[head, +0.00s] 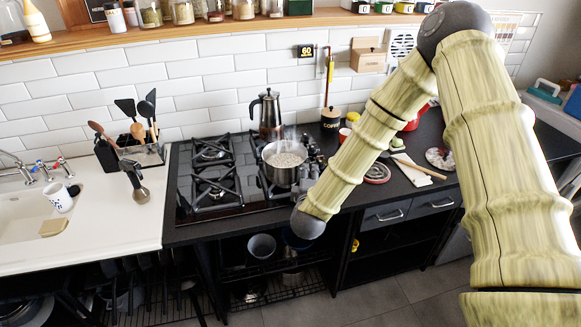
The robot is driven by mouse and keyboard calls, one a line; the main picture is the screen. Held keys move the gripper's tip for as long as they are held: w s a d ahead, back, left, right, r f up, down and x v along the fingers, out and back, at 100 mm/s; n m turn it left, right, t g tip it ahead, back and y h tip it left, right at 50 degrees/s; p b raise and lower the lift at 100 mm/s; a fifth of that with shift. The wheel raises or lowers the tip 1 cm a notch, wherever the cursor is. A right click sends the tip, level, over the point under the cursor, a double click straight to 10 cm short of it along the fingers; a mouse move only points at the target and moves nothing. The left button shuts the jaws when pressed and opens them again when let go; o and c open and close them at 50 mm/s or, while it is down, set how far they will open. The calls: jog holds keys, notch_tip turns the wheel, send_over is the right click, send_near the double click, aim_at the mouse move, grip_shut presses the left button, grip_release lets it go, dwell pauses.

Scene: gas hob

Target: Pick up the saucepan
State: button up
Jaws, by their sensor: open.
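The saucepan (281,173) is a steel pot on the right side of the gas hob (195,207), on a burner grate. Pale, bubbling contents fill it and faint steam rises above. My gripper (304,170) is a small grey shape at the pan's right side, partly hidden behind my own forearm. It is open and sits close to the rim. The pan's handle is hidden by the gripper and arm, and I cannot tell whether the fingers touch or surround it.
A moka pot (268,112) stands on the burner behind the saucepan. A utensil holder (142,153) is left of the hob. A coffee canister (330,118) stands at the wall.

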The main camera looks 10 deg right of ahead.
aim_at(300, 173)
jog(key=shift+x, duration=1.2)
grip_shut()
jog(key=shift+w+r, duration=0.1)
